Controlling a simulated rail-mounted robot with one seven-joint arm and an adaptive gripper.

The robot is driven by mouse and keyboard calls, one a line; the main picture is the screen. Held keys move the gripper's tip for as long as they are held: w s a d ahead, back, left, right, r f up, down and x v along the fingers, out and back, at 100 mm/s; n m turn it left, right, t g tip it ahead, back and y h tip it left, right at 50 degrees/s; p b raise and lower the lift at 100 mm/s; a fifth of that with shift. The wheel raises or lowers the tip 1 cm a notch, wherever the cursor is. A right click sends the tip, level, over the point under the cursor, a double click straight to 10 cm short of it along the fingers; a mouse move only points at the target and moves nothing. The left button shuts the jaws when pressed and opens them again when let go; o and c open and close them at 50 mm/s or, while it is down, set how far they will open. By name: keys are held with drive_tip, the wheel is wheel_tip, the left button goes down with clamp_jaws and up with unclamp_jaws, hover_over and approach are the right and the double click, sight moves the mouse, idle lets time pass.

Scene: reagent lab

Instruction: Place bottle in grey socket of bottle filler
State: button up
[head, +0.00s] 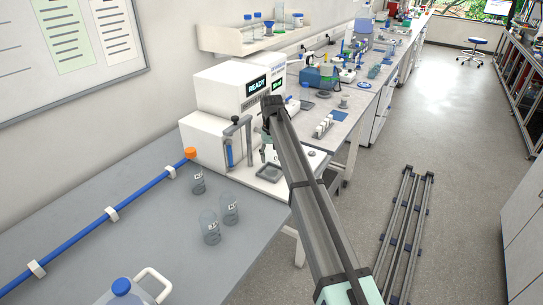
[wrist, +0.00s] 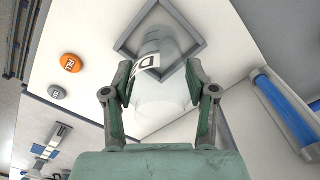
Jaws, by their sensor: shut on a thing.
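My gripper (wrist: 160,82) is shut on a clear bottle (wrist: 155,62) with a white label bearing a dark letter. One finger presses on each side of it. The bottle's far end overlaps the grey square socket (wrist: 199,42) in the wrist view; I cannot tell whether it touches the socket. In the head view the grey socket (head: 259,174) sits on the white base of the bottle filler (head: 213,140), whose screen reads READY. My gripper (head: 267,147) is just above and behind the socket there, partly hidden by my arm, and the bottle is hard to make out.
Several clear bottles (head: 229,208) stand on the grey bench left of the filler. An orange button (wrist: 70,62) and a grey button (wrist: 57,92) are on the filler base, and a blue cylinder (wrist: 285,110) stands right of the socket.

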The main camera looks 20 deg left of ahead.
drive_tip(key=shift+f, duration=0.1)
drive_tip(key=o, duration=1.2)
drive_tip(key=shift+c, duration=0.2)
wheel_tip(320, 180, up, 12)
drive_tip(key=b, duration=0.3)
